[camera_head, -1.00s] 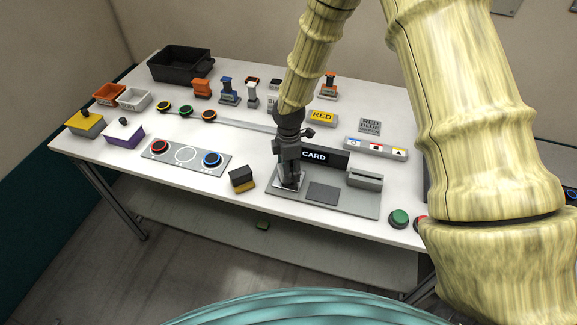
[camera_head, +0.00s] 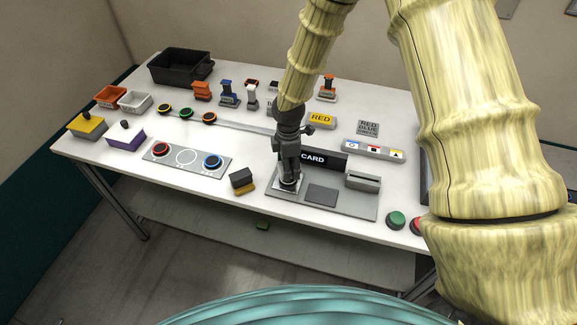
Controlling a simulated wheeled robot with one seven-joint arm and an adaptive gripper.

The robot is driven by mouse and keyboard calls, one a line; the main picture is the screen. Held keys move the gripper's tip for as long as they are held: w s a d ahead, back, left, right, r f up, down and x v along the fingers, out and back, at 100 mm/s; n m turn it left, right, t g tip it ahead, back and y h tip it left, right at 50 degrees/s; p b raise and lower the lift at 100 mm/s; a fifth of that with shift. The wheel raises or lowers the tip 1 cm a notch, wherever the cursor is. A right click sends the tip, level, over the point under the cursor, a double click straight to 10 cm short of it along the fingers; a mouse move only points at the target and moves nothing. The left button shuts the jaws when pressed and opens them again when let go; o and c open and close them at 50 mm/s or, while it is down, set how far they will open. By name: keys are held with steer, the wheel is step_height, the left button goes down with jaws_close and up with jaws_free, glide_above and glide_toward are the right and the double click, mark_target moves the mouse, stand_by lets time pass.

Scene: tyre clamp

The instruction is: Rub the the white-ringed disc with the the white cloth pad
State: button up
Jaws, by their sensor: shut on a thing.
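My gripper (camera_head: 288,178) points down over the left part of the grey card base plate (camera_head: 343,205). It is shut on a small dark round piece that looks like the white-ringed disc (camera_head: 288,184); my fingers hide most of it. A pale square pad lies under it, perhaps the white cloth pad (camera_head: 279,186); whether they touch cannot be told. On the grey panel (camera_head: 187,173) to the left, a bare white circle lies between a red-ringed disc (camera_head: 160,149) and a blue-ringed disc (camera_head: 212,162).
A dark block with a yellow base (camera_head: 242,180) stands close left of the card plate. The CARD sign (camera_head: 324,159) and a slotted grey block (camera_head: 363,180) stand near my gripper. A purple-based block (camera_head: 126,139) is far left. Green and red buttons (camera_head: 397,220) are front right.

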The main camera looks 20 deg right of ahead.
steer(key=shift+r+p, duration=1.25)
steer(key=shift+r, duration=0.75)
